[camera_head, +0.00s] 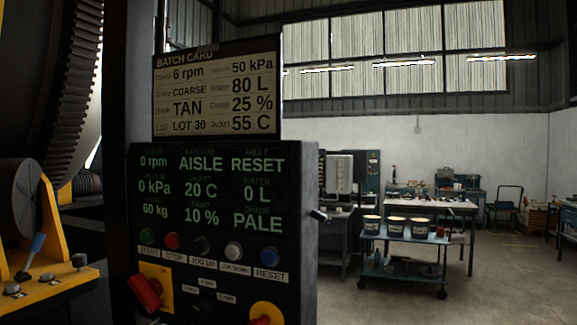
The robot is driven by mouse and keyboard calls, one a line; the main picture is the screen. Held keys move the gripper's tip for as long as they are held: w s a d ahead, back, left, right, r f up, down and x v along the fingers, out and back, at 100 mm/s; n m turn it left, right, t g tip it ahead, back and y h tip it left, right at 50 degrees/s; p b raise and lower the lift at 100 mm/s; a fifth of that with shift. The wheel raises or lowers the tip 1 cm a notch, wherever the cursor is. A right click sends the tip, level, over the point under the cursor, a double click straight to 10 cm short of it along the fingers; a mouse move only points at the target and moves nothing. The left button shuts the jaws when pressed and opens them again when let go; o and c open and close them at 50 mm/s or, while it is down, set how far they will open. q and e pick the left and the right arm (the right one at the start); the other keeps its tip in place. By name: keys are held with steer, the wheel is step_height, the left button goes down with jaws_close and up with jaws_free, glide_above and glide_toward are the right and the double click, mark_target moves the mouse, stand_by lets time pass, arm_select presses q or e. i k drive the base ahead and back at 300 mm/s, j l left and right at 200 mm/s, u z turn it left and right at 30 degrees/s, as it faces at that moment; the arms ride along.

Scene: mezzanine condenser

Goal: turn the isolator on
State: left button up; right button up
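A dark control panel (225,292) stands close in front, left of centre. At its lower left a red rotary handle (146,292) sits on a yellow plate (163,273); it looks like the isolator. The handle points diagonally, from upper left to lower right, and I cannot read any on or off mark. A second yellow and red control (265,314) is cut off by the bottom edge. The panel display (205,187) is lit and reads 0 rpm, AISLE and RESET in its top row. Neither of my grippers shows in this view.
A batch card (217,90) stands above the panel. A row of buttons (202,245) runs above the handle. Yellow machinery (50,285) with small levers is close at the left. A trolley with several tubs (405,237) stands behind on the right; the floor at right is open.

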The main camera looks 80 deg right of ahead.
mark_target(149, 291)
steer(key=z, duration=2.3)
